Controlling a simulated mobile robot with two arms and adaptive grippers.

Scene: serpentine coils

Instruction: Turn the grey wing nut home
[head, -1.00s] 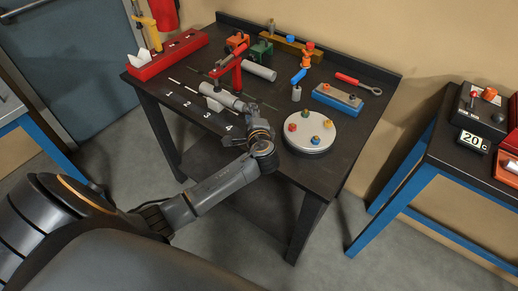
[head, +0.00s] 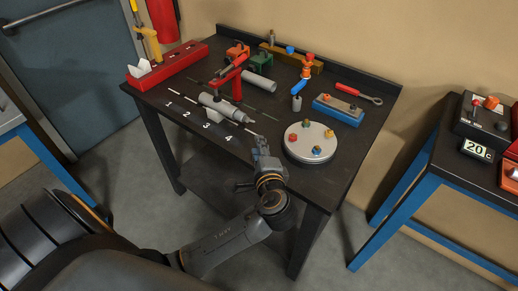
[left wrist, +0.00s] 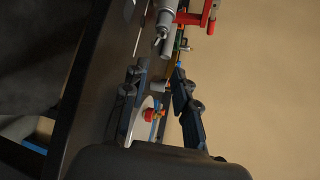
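My left gripper (head: 260,142) is over the table's front edge, left of the round plate and apart from the grey cylinder. In the left wrist view its two fingers (left wrist: 158,88) stand apart with nothing seen gripped. A grey cylinder (head: 213,103) lies in a stand below a red arm, its narrow end pointing towards the front right. It also shows in the left wrist view (left wrist: 166,20), with a small grey piece at its tip. I cannot tell whether that piece is the grey wing nut. My right gripper is not in view.
A round pale plate (head: 294,152) with several coloured knobs is right of my gripper. Behind it are a blue block (head: 338,112), a red-handled wrench (head: 356,92) and a blue-and-orange jointed piece (head: 300,85). A red rack (head: 170,67) stands at the back left.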

